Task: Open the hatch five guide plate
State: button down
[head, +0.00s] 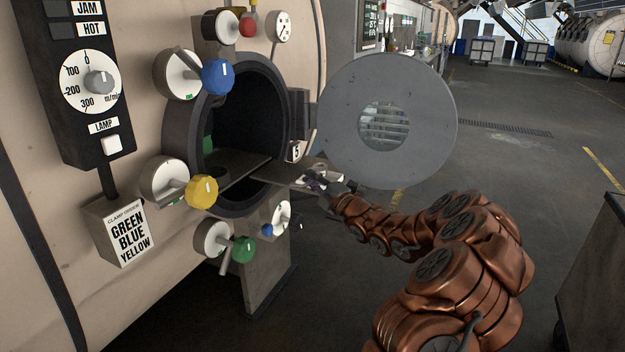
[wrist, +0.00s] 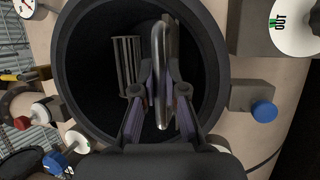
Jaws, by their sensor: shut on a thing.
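Hatch five's round opening (head: 245,125) is dark inside, and its grey round door (head: 430,125) with a central window stands swung open to the right. A flat dark plate (head: 235,172), seemingly the guide plate, lies across the lower part of the opening. My gripper (head: 325,182) is just outside the mouth, low and right, below the door. In the wrist view my gripper (wrist: 157,95) is shut on a thin, rounded metal plate (wrist: 161,48) seen edge-on inside the dark ring (wrist: 82,95). I cannot tell how far the plate is turned.
Blue (head: 217,77), yellow (head: 202,191) and green (head: 243,249) clamp knobs surround the opening. A slatted rack (wrist: 125,65) stands beside the plate in the wrist view. A clamp-order sign (head: 127,232) hangs at left. The floor right of the door is largely clear; a dark cabinet (head: 595,275) stands lower right.

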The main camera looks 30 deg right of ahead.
jog(key=shift+r+p, duration=0.65)
jog(key=shift+p, duration=0.25)
jog(key=r+p, duration=0.1)
jog(key=p, duration=0.1)
jog(key=g+p, duration=0.1)
jog(key=p, duration=0.2)
jog(key=shift+w+a+r+n+g, duration=0.1)
jog(key=shift+a+r+n+g, duration=0.05)
jog(key=shift+r+n+g, duration=0.2)
jog(key=shift+f, duration=0.15)
jog(key=c, duration=1.2)
grip_release()
jog(key=shift+s+d, duration=0.2)
jog(key=shift+s, duration=0.15)
jog(key=s+d, duration=0.1)
jog(key=s, duration=1)
jog(key=shift+d, duration=0.25)
jog(key=shift+s+f, duration=0.1)
